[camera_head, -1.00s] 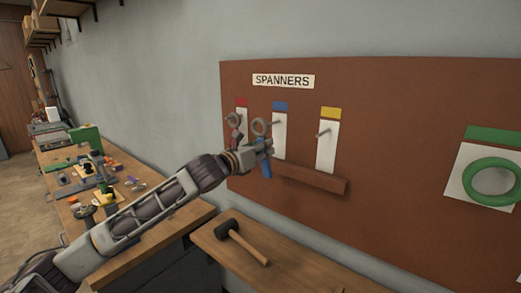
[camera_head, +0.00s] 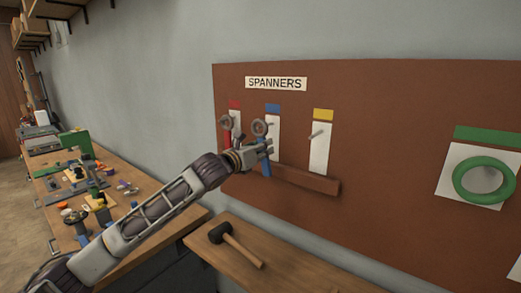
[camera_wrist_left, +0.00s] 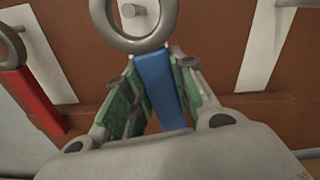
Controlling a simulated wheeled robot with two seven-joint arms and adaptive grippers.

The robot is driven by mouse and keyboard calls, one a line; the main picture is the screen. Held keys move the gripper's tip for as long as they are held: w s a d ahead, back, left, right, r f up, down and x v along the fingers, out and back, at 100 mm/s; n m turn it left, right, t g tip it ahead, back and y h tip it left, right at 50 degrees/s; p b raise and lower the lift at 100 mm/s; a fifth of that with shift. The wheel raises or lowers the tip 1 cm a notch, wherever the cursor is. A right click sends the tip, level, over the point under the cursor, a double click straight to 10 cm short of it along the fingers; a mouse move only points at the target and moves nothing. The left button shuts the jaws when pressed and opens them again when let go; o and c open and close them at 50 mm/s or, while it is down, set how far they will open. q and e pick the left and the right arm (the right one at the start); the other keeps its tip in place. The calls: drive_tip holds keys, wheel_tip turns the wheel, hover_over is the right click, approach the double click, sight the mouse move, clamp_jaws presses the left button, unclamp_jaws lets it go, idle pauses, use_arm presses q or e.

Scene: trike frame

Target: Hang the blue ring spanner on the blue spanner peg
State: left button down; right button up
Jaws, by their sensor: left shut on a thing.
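My left gripper (camera_head: 262,150) is shut on the blue ring spanner and holds it upright, ring up, in front of the board. The spanner's grey ring (camera_head: 259,127) is just left of the blue spanner peg (camera_head: 270,126) in the head view. In the left wrist view the blue handle (camera_wrist_left: 161,88) is between the fingers, and the grey ring (camera_wrist_left: 169,27) is above them. The peg (camera_wrist_left: 128,10) shows through the ring opening there; I cannot tell whether the ring is around it or only in front. My right gripper is not in view.
A red spanner (camera_head: 226,136) hangs at the peg left of the blue one. The yellow-marked peg (camera_head: 316,135) is bare. A wooden ledge (camera_head: 310,180) juts out below the pegs. A mallet (camera_head: 238,246) lies on the bench; a green ring (camera_head: 484,180) hangs at right.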

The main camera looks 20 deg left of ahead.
use_arm(q)
drive_tip(key=x, duration=0.1)
drive_tip(key=p+x, duration=0.1)
drive_tip(key=x, duration=0.1)
drive_tip(key=shift+w+d+f, duration=0.1)
drive_tip(key=shift+w+f, duration=0.25)
drive_tip(key=shift+f, duration=0.05)
idle(0.5)
idle(0.5)
drive_tip(key=c, duration=1.1)
unclamp_jaws()
drive_tip(key=shift+f, duration=0.15)
